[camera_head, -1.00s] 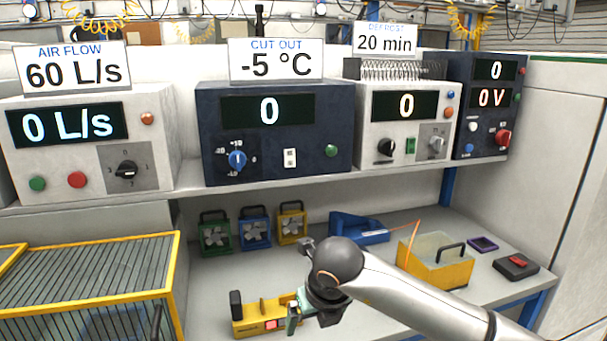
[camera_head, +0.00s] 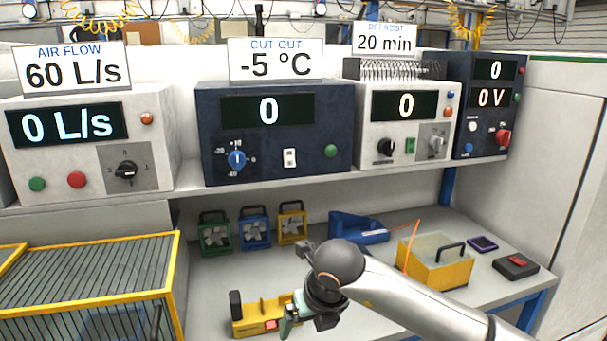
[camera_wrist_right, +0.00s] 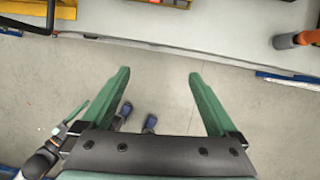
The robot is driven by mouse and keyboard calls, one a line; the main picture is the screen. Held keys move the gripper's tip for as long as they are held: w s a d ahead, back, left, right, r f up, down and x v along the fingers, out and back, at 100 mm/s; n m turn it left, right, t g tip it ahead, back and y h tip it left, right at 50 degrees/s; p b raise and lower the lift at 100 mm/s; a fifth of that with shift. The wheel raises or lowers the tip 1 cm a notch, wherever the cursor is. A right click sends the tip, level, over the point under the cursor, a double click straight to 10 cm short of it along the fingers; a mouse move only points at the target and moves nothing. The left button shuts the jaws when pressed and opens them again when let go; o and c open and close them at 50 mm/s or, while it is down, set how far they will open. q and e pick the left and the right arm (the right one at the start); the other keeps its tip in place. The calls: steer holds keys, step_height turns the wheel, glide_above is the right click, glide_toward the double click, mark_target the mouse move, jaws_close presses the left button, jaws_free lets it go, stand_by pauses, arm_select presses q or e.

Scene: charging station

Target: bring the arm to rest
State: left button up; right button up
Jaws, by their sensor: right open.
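My right arm comes in from the lower right in the head view. Its gripper (camera_head: 290,319) is in front of the bench, close to the yellow device in the picture, and the fingers are partly hidden by the wrist. In the right wrist view the two green fingers of the gripper (camera_wrist_right: 158,80) stand wide apart with nothing between them. They hang over the floor, with the bench edge beyond the tips.
A yellow device (camera_head: 252,317) lies on the bench (camera_head: 215,275). Three small fans (camera_head: 254,234), a blue device (camera_head: 357,230) and a yellow bin (camera_head: 436,268) stand farther back. A yellow-framed cage (camera_head: 90,280) is at left. Instrument boxes (camera_head: 268,150) fill the shelf above.

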steer(key=s+a+f+g+y, duration=0.3)
steer(key=s+a+y, duration=0.1)
steer(key=s+a, duration=0.2)
steer(key=s+a+r+m+g+y, duration=0.1)
steer(key=s+a+r+m+y, duration=0.6)
steer(key=y, duration=0.5)
steer(key=w+d+f+m+t+h, duration=0.3)
steer(key=d+f+m+t+h, duration=0.15)
steer(key=d+m+t, duration=0.45)
steer(key=w+d+f+m+t+h, duration=0.3)
steer(key=d+f+m+t, duration=0.4)
steer(key=m, duration=0.5)
steer(key=s+d+f+m+g+h, duration=0.3)
steer(key=s+d+f+m+h, duration=0.1)
steer(key=s+f, duration=0.4)
steer(key=s+d+f+m+g+h+p, duration=0.1)
steer(key=s+d+f+m+g+h, duration=0.2)
steer(key=s+d+f+m, duration=0.3)
steer(key=s+d+f+h, duration=0.1)
steer(key=s+d+f, duration=0.2)
steer(key=f, duration=0.2)
steer(key=shift+f+g, duration=0.3)
steer(key=shift+h, duration=0.25)
